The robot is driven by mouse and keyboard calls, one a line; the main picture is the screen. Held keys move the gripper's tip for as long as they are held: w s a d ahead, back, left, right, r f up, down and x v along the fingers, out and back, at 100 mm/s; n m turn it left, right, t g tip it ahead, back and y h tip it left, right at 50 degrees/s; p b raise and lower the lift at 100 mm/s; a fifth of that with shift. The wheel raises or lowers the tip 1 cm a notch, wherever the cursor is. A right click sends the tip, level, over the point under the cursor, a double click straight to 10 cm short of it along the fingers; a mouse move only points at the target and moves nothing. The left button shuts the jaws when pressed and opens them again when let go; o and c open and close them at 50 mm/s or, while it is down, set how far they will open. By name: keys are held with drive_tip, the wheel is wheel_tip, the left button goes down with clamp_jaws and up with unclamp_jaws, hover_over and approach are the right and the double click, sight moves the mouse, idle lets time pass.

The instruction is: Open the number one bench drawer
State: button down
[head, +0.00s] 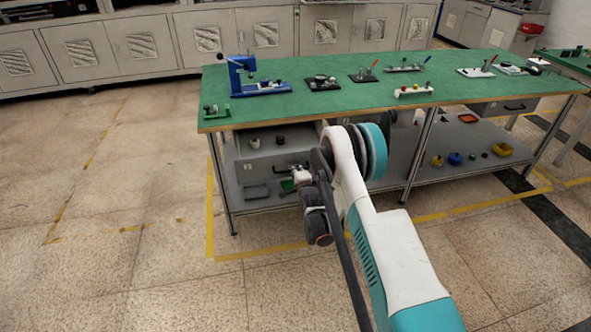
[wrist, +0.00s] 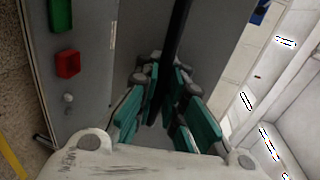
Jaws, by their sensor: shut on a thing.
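The grey bench drawer (head: 262,167) is under the left end of the green-topped workbench (head: 330,108). It appears pulled out from under the top, with small dark items seeming to sit inside; how far out is hard to tell. No number is readable on it. My gripper (head: 301,176) is at the right part of the drawer front, partly hidden by my arm. In the wrist view, the teal fingers of my gripper (wrist: 163,98) are closed around a dark bar (wrist: 180,35), which looks like the drawer handle. The contact is partly hidden.
Fixtures and a blue press (head: 240,75) stand on the benchtop. A lower shelf (head: 400,185) holds coloured parts. Another drawer (head: 505,107) with a dark handle is at the right. The tiled floor at left and in front is clear.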

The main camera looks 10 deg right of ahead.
drive_tip(key=c, duration=2)
unclamp_jaws()
drive_tip(key=shift+r, duration=0.1)
